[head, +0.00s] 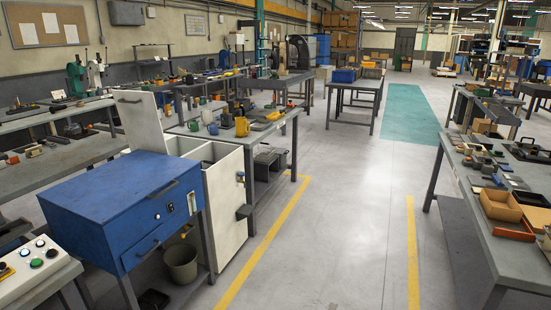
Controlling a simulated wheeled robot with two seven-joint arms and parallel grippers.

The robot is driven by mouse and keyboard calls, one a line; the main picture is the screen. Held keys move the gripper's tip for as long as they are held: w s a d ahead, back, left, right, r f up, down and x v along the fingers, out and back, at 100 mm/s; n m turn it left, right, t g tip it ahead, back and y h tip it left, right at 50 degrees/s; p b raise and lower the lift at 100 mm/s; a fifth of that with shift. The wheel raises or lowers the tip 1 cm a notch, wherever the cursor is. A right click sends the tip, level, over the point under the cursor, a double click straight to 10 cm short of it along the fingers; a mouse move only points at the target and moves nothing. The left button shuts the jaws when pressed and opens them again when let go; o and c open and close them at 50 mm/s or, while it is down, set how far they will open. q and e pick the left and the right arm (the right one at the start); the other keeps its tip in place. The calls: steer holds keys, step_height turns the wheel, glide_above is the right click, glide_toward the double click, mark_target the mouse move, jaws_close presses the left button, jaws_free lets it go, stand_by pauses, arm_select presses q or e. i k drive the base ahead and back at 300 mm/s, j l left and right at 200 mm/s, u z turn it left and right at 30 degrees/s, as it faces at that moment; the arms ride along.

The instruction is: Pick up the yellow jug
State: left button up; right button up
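A yellow jug (242,127) stands upright on a grey workbench (262,136) left of the picture's middle, some way ahead of me. It is small in view and nothing stands in front of it. Neither of my grippers shows in the head view.
A blue cabinet (122,203) and a white cabinet (226,203) stand in front of the jug's bench at the left. Another workbench with trays (500,207) stands at the right. The grey floor (340,220) between the yellow lines is clear.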

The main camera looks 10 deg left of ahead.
mark_target(240, 122)
steer(key=i+u, duration=0.15)
steer(key=i, duration=0.75)
steer(key=i+l+u, duration=0.2)
steer(key=i, duration=0.7)
steer(key=i+l+u, duration=0.1)
steer(key=i+u, duration=0.25)
steer(key=i, duration=0.2)
steer(key=i+l+u, duration=0.35)
steer(key=i, duration=0.2)
steer(key=i+l+u, duration=0.25)
steer(key=i+u, duration=0.15)
steer(key=i, duration=0.85)
